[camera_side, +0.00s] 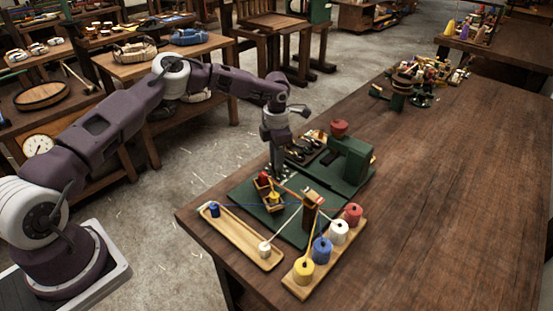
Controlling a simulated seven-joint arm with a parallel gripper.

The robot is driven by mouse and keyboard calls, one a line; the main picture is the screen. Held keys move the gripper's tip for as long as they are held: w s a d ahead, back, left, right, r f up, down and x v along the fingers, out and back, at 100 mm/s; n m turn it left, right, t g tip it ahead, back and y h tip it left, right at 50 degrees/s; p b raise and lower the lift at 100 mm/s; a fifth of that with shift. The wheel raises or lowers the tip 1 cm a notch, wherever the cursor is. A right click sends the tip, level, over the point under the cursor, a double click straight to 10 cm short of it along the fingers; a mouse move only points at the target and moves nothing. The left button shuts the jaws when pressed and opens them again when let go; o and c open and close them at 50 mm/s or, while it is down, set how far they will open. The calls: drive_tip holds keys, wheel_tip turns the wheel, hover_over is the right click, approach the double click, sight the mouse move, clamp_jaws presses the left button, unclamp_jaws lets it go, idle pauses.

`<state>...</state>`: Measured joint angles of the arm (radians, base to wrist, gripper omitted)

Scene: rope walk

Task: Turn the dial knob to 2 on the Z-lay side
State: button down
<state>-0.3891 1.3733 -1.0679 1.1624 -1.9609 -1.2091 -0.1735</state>
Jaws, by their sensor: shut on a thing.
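My gripper (280,170) points straight down at the green machine base (243,194), at its back edge near a small light plate. Its jaws are shut on what appears to be the dial knob, which is mostly hidden by the fingers. The dial's numbers and the Z-lay marking are too small to read, so the knob's setting cannot be told.
A green block housing (346,160) with a red knob (339,128) stands close to the right of my gripper. In front are a wooden tray (238,240) with bobbins and a rack of yellow, blue, white and red spools (321,250). The table's right side (440,200) is clear.

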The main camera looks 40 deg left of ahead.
drive_tip(key=m, duration=0.4)
drive_tip(key=shift+m, duration=2.2)
drive_tip(key=c, duration=1.1)
unclamp_jaws()
wheel_tip(320, 180, up, 7)
drive_tip(key=shift+s+r, duration=0.1)
